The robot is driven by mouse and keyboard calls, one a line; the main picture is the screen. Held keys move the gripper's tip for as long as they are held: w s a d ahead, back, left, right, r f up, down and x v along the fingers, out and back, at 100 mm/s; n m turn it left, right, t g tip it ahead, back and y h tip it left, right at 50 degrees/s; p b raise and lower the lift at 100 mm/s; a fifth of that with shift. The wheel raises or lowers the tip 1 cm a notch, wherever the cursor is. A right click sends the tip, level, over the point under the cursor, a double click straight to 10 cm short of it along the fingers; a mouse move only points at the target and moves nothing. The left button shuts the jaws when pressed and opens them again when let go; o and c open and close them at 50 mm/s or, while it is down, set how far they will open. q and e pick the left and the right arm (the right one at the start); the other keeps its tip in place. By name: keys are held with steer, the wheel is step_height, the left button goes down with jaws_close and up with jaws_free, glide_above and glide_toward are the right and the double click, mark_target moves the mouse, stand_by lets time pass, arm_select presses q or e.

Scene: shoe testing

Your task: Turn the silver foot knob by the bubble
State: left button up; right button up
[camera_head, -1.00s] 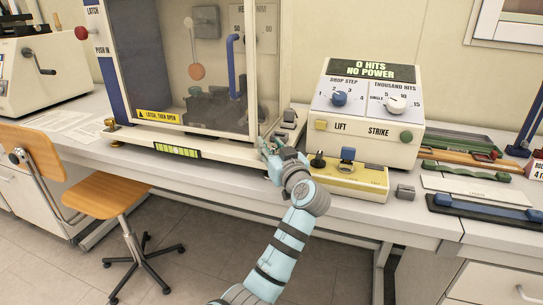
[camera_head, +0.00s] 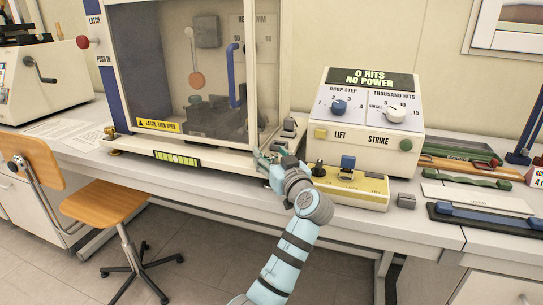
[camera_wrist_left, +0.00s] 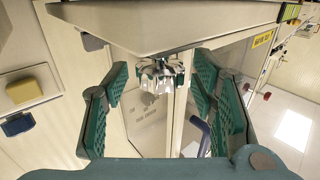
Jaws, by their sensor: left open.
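The silver foot knob (camera_wrist_left: 160,75), fluted and round, sits under the corner of the white machine base in the left wrist view. My left gripper (camera_wrist_left: 158,105) is open, with its green-padded fingers on either side of the knob and gaps to both sides. In the head view my left gripper (camera_head: 268,160) is at the front right corner of the machine base (camera_head: 215,157) and hides the knob. The yellow-green bubble level (camera_head: 177,158) is on the base's front edge. It also shows in the left wrist view (camera_wrist_left: 291,12). My right gripper is not in view.
A brass foot (camera_head: 111,133) stands under the base's left corner. A yellow box (camera_head: 350,188) with a blue and a black knob is close to the right of my left gripper. The control box (camera_head: 368,120) stands behind it. A chair (camera_head: 105,208) is in front.

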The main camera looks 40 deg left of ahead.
mark_target(274, 159)
arm_select(q)
steer(key=v, duration=0.7)
steer(key=shift+s+d, duration=0.1)
